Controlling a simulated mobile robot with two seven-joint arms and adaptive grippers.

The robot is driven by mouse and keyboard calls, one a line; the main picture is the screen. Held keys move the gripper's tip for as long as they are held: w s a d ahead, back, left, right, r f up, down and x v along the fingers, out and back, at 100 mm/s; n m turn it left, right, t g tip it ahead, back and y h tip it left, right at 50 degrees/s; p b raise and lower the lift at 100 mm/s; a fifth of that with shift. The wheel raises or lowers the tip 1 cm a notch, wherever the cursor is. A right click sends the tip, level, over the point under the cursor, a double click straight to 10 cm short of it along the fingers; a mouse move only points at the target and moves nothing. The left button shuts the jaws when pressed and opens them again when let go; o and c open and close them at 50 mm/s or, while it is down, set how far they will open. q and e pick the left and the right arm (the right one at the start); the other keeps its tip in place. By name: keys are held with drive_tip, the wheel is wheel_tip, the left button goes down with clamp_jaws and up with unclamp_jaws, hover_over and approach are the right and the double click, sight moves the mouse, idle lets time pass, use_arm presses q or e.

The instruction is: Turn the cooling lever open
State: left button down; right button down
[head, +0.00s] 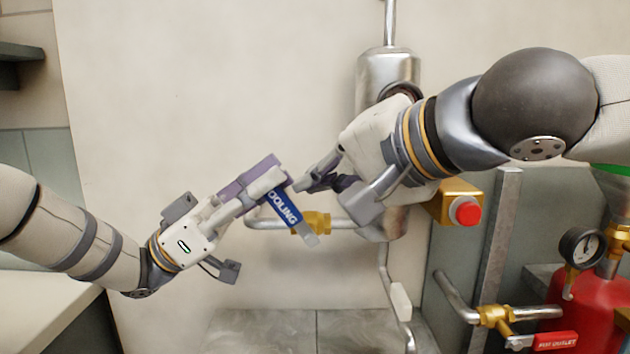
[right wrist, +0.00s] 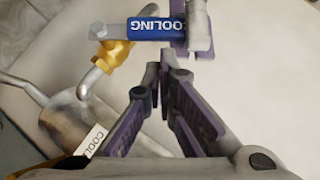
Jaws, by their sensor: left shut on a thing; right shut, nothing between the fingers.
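The cooling lever (head: 285,208) has a blue grip with white COOLING lettering. It slants across the pipe at its brass valve (head: 317,222). In the right wrist view, the lever (right wrist: 150,28) lies level, with the brass valve (right wrist: 112,55) at its left. My left gripper (head: 272,180) is shut on the lever's grip near its free end; its fingers also show in the right wrist view (right wrist: 198,25). My right gripper (head: 306,187) is shut and empty, just right of the lever. Its fingertips (right wrist: 164,74) are below the lever in the right wrist view.
A metal tank (head: 388,72) stands behind my right gripper. A red button (head: 466,211) on a yellow box is to its right. A red vessel (head: 590,290), a gauge (head: 582,248) and a red-handled valve (head: 557,341) are lower right. The wall left of the lever is bare.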

drive_tip(key=shift+a+f, duration=0.2)
drive_tip(key=shift+a, duration=0.1)
use_arm(q)
drive_tip(key=shift+s+d, duration=0.1)
drive_tip(key=shift+d, duration=0.05)
use_arm(e)
drive_tip(key=shift+s+a+f+h, duration=0.1)
drive_tip(key=shift+a+f+h, duration=0.2)
drive_tip(key=shift+a, duration=0.2)
